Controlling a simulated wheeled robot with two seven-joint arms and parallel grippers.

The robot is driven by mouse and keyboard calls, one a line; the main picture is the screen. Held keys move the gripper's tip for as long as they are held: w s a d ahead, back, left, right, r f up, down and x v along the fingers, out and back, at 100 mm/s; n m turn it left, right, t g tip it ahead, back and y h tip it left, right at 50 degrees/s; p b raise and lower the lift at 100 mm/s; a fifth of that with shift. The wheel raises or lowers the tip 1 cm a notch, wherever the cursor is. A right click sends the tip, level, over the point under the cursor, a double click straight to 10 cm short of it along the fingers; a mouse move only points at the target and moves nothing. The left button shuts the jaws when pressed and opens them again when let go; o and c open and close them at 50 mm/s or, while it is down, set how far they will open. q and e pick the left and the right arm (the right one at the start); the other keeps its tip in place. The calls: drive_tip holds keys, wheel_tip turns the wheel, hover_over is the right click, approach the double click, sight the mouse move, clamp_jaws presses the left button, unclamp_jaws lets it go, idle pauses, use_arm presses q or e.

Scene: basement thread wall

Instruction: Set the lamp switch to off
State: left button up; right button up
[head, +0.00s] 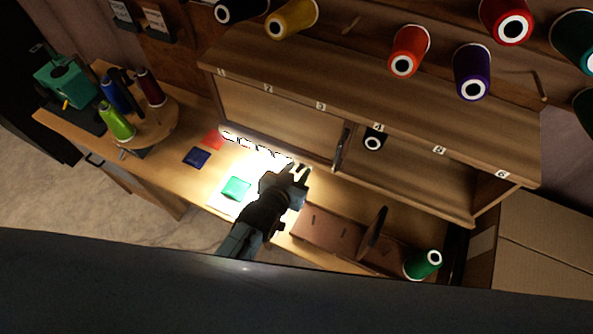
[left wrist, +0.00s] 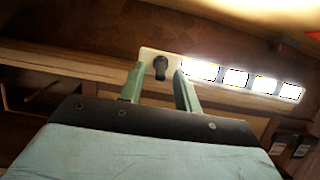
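The lamp (head: 250,147) is a lit strip of white panels under the front of the wooden cabinet. In the left wrist view its glowing panels (left wrist: 236,77) run to the right of a pale plate. A dark switch knob (left wrist: 160,66) sits on that plate. My left gripper (head: 297,171) is at the right end of the lamp. Its two fingers (left wrist: 159,82) are apart, with the knob showing between their tips. I cannot tell whether either finger touches the knob. In the head view the gripper hides the knob. My right gripper is not in view.
A wooden cabinet (head: 405,172) with numbered bays stands behind the bench. Red, blue and green swatches lie left of my gripper, the green one (head: 236,188) nearest. A brown rack (head: 330,232) and a green spool (head: 422,264) are to the right. Several spools hang above.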

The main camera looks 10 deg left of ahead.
use_arm(q)
clamp_jaws()
drive_tip(key=f+t+b, duration=0.1)
drive_tip(key=b, duration=0.2)
drive_tip(key=t+h+b, duration=0.1)
drive_tip(key=t+b, duration=0.1)
drive_tip(key=b, duration=0.2)
drive_tip(key=shift+s+f, duration=0.15)
drive_tip(key=shift+f, duration=0.2)
drive_tip(key=shift+t+b, duration=0.6)
drive_tip(key=shift+r, duration=0.1)
unclamp_jaws()
drive_tip(key=v, duration=1.3)
drive_tip(key=shift+s+a, duration=0.2)
drive_tip(key=shift+a, duration=0.05)
